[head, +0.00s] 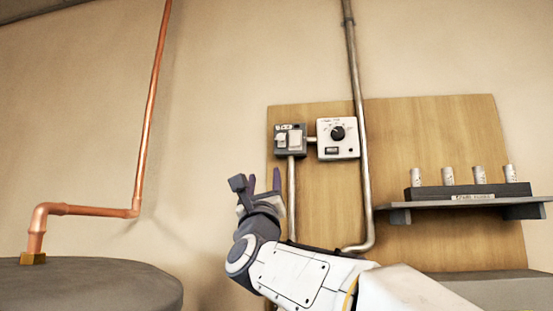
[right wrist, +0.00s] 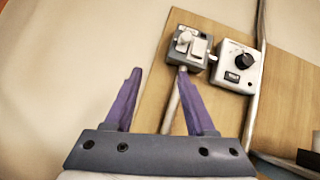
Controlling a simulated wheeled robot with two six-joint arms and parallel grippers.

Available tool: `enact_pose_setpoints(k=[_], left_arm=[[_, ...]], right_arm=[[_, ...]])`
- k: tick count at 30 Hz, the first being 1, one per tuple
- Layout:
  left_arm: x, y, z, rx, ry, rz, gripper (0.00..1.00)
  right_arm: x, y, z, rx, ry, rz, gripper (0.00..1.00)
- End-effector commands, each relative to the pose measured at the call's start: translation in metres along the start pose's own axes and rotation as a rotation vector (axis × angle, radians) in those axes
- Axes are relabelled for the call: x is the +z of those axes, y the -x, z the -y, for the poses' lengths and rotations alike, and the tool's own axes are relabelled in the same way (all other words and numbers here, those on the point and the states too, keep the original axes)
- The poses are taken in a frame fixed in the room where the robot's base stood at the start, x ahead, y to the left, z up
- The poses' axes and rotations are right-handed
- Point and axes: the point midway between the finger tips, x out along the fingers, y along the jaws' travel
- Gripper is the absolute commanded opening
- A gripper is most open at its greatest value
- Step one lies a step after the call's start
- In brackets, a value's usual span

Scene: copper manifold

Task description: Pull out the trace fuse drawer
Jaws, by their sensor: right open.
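The trace fuse box (head: 290,139) is a small grey unit on the wooden backboard, with light parts on its front. One of these looks like the fuse drawer, but I cannot tell which. In the right wrist view the box (right wrist: 187,47) is at the upper middle, with a pale knob-like piece (right wrist: 183,40) and a white block beside it. My right gripper (head: 264,181) is open and empty, below and left of the box. In the right wrist view its purple fingers (right wrist: 156,84) are spread; the right fingertip overlaps the box's lower edge. Contact cannot be told. My left gripper is not in view.
A white control box (head: 337,139) with a black dial adjoins on the right. A grey conduit (head: 357,120) runs down beside it. A shelf (head: 460,203) at right bears a rack of several white cylinders. A copper pipe (head: 150,110) and tank (head: 90,285) stand left. Wall between is clear.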

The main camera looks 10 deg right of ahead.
Motion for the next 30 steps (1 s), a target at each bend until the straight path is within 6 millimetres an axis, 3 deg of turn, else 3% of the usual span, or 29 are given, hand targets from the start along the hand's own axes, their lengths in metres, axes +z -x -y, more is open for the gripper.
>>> enact_pose_setpoints(k=[3, 6, 11, 21, 30], left_arm=[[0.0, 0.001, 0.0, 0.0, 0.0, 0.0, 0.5], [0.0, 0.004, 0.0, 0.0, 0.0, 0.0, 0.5], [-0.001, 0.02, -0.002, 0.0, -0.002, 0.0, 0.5], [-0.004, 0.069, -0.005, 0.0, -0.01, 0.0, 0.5], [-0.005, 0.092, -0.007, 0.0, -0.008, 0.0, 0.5]], right_arm=[[0.02, -0.007, 0.023, -0.089, -0.14, 0.046, 0.56], [0.027, -0.012, 0.032, -0.12, -0.192, 0.063, 0.56], [0.031, -0.029, 0.036, -0.126, -0.199, 0.066, 0.56], [0.035, -0.083, 0.043, -0.123, -0.194, 0.065, 0.56], [0.034, -0.11, 0.045, -0.122, -0.195, 0.066, 0.56]])
